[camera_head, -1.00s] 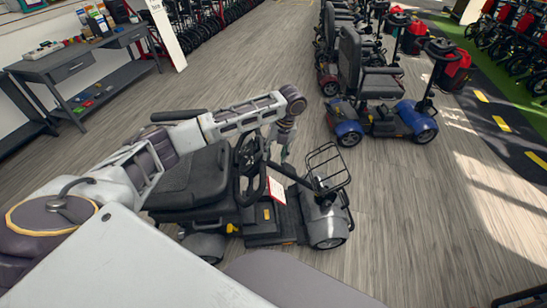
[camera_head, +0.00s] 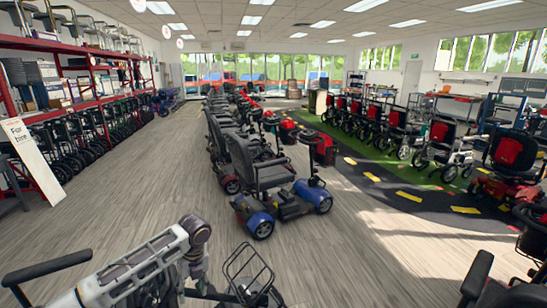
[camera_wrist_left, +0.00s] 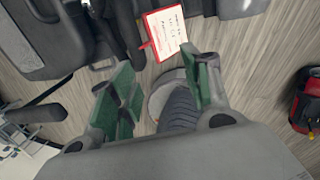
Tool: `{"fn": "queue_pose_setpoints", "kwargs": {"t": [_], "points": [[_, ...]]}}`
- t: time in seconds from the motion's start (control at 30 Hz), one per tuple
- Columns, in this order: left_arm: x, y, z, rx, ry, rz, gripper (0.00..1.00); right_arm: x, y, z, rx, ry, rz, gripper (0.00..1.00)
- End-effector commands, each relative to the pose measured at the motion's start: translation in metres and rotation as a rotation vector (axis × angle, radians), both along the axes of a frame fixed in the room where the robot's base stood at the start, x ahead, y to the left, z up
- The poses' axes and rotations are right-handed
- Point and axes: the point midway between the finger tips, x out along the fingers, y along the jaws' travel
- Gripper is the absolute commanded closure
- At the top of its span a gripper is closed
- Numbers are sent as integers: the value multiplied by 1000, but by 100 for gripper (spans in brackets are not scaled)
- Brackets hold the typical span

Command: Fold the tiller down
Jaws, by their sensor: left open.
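The grey scooter with the tiller is mostly cut off by the bottom edge of the head view. Its wire basket (camera_head: 248,272) and a black armrest (camera_head: 45,268) show there. My left gripper (camera_head: 196,268) hangs beside the basket, on its left. In the left wrist view my left gripper (camera_wrist_left: 156,68) is open, its green pads apart. A white card with a red edge (camera_wrist_left: 166,33) and dark scooter parts lie beyond the fingertips. A grey rounded part and a dark ribbed part show between the fingers; I cannot tell what they are. My right gripper is out of view.
A blue scooter (camera_head: 282,190) heads a row of scooters running back. A white sign (camera_head: 35,160) and red shelving (camera_head: 60,100) stand at left. A black seat (camera_head: 505,288) is at the lower right. Bare wooden floor (camera_head: 150,170) lies left of the row.

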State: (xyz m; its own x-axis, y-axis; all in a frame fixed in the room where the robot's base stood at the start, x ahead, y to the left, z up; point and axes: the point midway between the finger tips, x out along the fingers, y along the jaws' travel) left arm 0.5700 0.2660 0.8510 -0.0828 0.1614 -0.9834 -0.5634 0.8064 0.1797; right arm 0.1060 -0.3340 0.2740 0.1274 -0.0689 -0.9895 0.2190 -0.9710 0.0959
Motion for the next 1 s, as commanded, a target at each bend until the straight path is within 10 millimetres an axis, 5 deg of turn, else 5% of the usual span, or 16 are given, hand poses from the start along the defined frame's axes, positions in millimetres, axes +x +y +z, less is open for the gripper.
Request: {"fn": "queue_pose_setpoints", "kwargs": {"t": [0.4,1.0], "points": [[-40,-68,-39,-81,-85,204,51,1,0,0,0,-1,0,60],[-96,-133,-62,-232,-174,622,51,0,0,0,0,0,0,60]]}}
